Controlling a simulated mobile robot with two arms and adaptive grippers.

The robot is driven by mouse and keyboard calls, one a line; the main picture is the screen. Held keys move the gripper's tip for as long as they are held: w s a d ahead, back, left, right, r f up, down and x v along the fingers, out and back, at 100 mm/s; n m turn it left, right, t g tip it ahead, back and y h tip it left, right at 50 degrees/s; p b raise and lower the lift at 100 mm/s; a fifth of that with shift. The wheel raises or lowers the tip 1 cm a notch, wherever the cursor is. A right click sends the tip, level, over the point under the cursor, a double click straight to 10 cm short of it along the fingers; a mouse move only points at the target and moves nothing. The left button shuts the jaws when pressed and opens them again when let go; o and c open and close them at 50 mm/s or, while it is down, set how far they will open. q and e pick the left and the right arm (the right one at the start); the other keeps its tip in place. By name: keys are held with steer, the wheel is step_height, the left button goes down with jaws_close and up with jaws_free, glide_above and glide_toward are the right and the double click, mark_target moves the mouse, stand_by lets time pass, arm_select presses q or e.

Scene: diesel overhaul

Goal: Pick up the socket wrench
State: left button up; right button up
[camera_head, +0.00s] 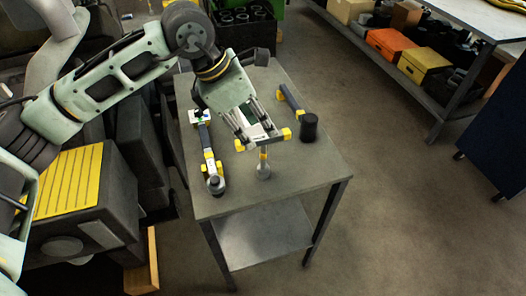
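My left gripper (263,140) reaches down over the middle of a small grey table (305,186). Its yellow-tipped fingers are spread apart. A tool with a yellow band and a rounded grey end (264,171) shows between and below the fingertips; the gripper hides much of it, and I cannot tell whether they touch. Left of it lies a long dark tool with yellow parts and a round grey end (216,186). I cannot tell for sure which of these two is the socket wrench. My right gripper is not in view.
A mallet with a black head (309,127) and yellow-marked handle lies right of the gripper. A grey block-like piece (255,57) shows at the table's far edge. The front right of the tabletop is bare. A shelf with an orange box (390,43) stands at upper right.

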mark_target(261, 137)
arm_select(q)
steer(key=shift+w+a+f, duration=0.1)
steer(key=shift+w+f, duration=0.05)
steer(key=shift+f, duration=0.15)
steer(key=p+x, duration=0.3)
steer(key=x, duration=0.3)
steer(key=shift+w+f, duration=0.15)
steer(key=shift+f, duration=0.05)
steer(key=shift+w+f, duration=0.1)
steer(key=shift+f, duration=0.2)
steer(key=shift+c, duration=0.4)
steer(key=c, duration=0.8)
jaws_close()
steer(key=shift+r, duration=0.1)
